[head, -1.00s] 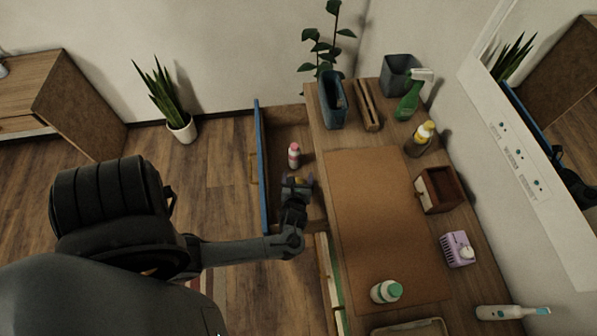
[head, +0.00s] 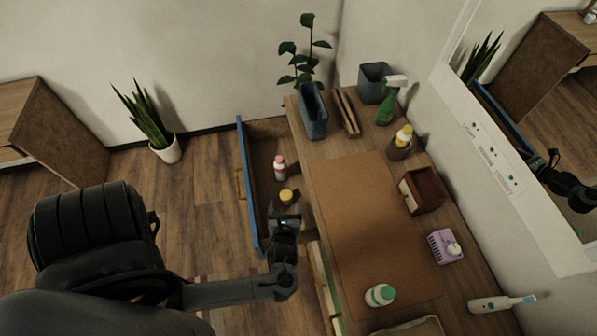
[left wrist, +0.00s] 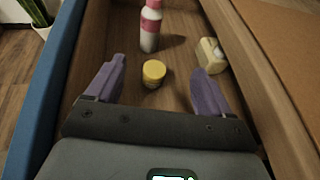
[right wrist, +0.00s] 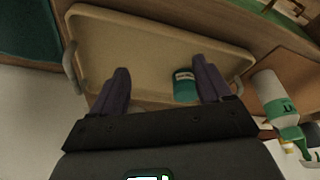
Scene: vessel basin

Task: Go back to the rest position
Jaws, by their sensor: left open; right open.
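My left gripper (head: 286,222) is open and empty at the near end of the pulled-out drawer (head: 246,190) with a blue front. In the left wrist view, its purple fingers (left wrist: 158,84) are spread wide. A small yellow-topped container (head: 287,196) sits on the drawer floor just beyond the gripper, and also shows between the fingers in the left wrist view (left wrist: 154,72). My right gripper (right wrist: 160,72) is open, seen only in the right wrist view, over a beige tray (right wrist: 150,35).
A pink-and-white bottle (head: 280,168) and a pale yellow item (left wrist: 211,54) are in the drawer.

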